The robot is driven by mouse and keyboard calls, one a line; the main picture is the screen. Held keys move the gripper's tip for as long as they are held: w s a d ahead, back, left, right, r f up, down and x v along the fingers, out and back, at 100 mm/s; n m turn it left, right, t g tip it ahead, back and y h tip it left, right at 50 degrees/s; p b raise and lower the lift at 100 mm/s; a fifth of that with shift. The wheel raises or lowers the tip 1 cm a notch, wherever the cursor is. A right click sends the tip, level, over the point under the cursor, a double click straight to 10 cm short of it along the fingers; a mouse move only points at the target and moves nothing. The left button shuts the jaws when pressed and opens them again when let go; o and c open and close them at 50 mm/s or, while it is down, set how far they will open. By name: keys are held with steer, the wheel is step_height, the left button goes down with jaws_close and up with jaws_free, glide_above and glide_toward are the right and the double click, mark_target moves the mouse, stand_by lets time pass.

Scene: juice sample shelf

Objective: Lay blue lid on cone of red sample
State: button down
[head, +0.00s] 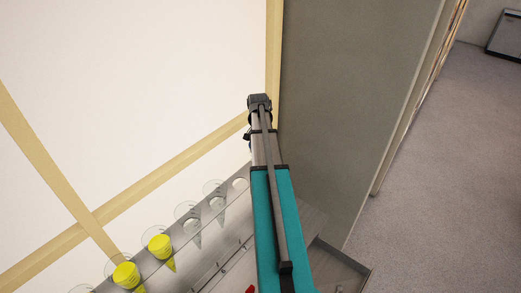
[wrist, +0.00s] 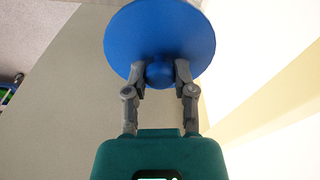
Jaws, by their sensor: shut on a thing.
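The blue lid (wrist: 159,32) is a round disc with a ball-shaped knob (wrist: 160,73) in the wrist view. My gripper (wrist: 160,75) is shut on this knob, with one grey finger on each side. In the head view my arm reaches up past the shelf's far end, and my gripper is hidden there behind the arm's end; the lid does not show. No cone with red contents can be made out. A small red patch (head: 250,289) shows at the bottom edge beside my arm, too cut off to identify.
A grey shelf rack (head: 205,262) holds a row of clear cones. Two contain yellow (head: 126,275) (head: 160,246); others (head: 188,222) look empty or clear. A grey panel (head: 345,100) stands right of my arm. Open floor (head: 440,180) lies farther right.

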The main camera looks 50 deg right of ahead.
steer(key=shift+w+d+f, duration=0.1)
steer(key=shift+w+f, duration=0.1)
steer(key=shift+f, duration=0.05)
steer(key=shift+w+d+f+b, duration=0.25)
steer(key=shift+w+f+b, duration=0.2)
steer(key=shift+f+b, duration=0.3)
steer(key=shift+s+f+b, duration=0.1)
steer(key=shift+f+b, duration=1.2)
steer(key=shift+f, duration=0.1)
steer(key=shift+c, duration=2.2)
jaws_free()
steer(key=r+p, duration=0.4)
steer(key=a+r+p, duration=0.1)
steer(key=r+p, duration=0.7)
steer(key=shift+s+a+r, duration=0.1)
steer(key=shift+s+a, duration=0.1)
steer(key=shift+a, duration=0.05)
